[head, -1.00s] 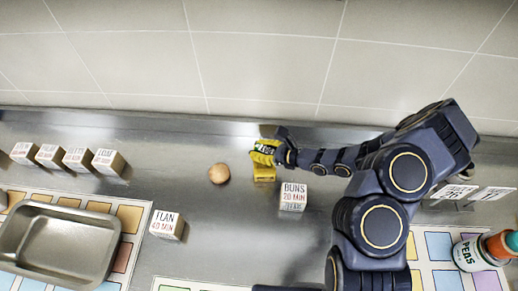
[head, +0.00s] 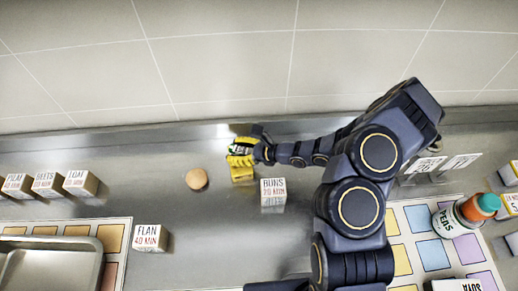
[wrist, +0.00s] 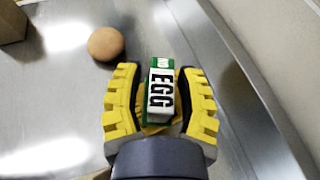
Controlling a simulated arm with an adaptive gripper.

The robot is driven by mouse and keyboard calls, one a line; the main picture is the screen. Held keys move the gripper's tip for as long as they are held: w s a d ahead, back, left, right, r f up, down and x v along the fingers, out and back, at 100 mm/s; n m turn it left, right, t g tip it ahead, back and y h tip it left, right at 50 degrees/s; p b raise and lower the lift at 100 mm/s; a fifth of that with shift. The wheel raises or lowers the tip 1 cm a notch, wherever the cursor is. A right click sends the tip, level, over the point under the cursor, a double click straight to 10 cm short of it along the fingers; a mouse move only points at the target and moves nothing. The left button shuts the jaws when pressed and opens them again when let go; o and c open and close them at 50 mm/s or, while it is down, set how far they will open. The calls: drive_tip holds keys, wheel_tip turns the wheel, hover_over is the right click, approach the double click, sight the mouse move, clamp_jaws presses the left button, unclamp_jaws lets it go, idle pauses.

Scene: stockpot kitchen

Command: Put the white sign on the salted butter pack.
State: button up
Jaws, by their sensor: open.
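My gripper (wrist: 160,105) is open, with its yellow fingers on either side of a small white and green pack (wrist: 161,92) marked EGG. I cannot tell whether the fingers touch it. In the head view my gripper (head: 241,158) is over the back of the counter, left of the BUNS block. Two white signs with dark print stand at the right behind my arm, a left one (head: 425,165) and a right one (head: 461,161); their print is too small to read surely. I cannot make out a pack marked salted butter.
A round brown ball-like item (head: 197,179) lies left of my gripper. The BUNS block (head: 273,193) stands close on its right, the FLAN block (head: 150,238) nearer the front left. Several labelled blocks, a metal tray (head: 50,252) and a PEAS container (head: 452,222) lie farther out.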

drive_tip(key=v, duration=1.1)
drive_tip(key=s+a+r+n+g+h, duration=0.1)
drive_tip(key=s+a+r+n+g, duration=0.3)
drive_tip(key=r+n, duration=0.3)
drive_tip(key=s+a+r+n+g+h, duration=0.1)
drive_tip(key=s+a+r+n+g, duration=0.2)
drive_tip(key=s+r+n, duration=0.35)
drive_tip(key=s+d+r+n+h, duration=0.7)
drive_tip(key=s+d+n+h, duration=0.2)
drive_tip(key=s, duration=0.3)
drive_tip(key=shift+d+h, duration=0.65)
drive_tip(key=shift+h, duration=0.15)
